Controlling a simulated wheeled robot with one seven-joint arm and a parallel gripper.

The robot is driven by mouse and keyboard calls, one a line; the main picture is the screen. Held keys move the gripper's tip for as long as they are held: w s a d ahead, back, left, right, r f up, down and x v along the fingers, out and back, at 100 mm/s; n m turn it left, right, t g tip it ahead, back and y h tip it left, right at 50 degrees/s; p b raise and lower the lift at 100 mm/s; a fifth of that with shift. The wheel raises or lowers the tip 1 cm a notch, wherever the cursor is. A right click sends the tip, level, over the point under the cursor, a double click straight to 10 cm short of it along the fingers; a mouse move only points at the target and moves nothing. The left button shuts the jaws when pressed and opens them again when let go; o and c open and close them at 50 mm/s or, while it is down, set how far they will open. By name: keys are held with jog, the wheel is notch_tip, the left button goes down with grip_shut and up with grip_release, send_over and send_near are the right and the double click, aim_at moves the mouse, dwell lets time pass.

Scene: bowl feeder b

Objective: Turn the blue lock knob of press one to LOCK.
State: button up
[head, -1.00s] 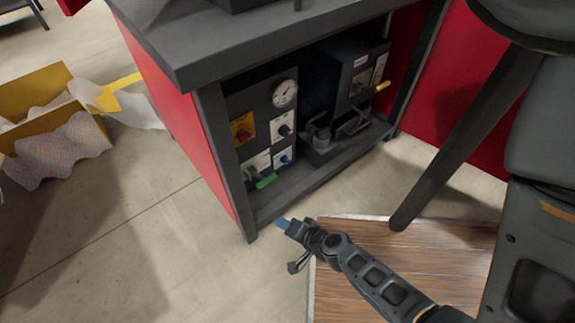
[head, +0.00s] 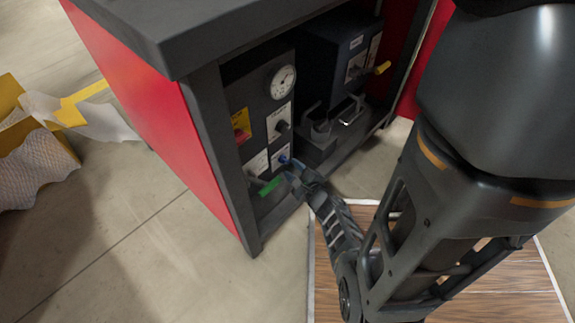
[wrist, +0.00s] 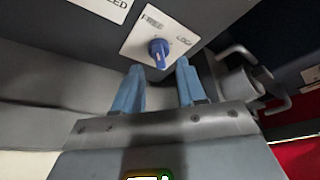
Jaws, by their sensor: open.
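The blue lock knob (wrist: 158,50) sits on a white plate (wrist: 182,38) marked FREE on the left and LOCK on the right in the wrist view. I cannot tell surely which mark it points to. In the head view the knob (head: 284,159) is low on the dark press panel, under the gauge. My gripper (wrist: 160,84) is open, its two blue fingers apart and empty. The knob shows just beyond the fingertips, roughly in line with the gap, with no visible contact. In the head view my gripper (head: 292,170) is right at the panel's lower part.
A green-tipped lever (head: 269,186) sticks out left of my gripper. A black knob (head: 283,126), a red-and-yellow switch (head: 241,125) and a gauge (head: 283,82) are above. Metal handles (head: 318,120) and a yellow-tipped lever (head: 382,68) are to the right. The bench post (head: 222,160) stands at left.

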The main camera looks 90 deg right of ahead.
aim_at(286, 163)
jog(key=shift+b+x, duration=0.5)
jog(key=shift+x, duration=1.7)
jog(key=c, duration=0.7)
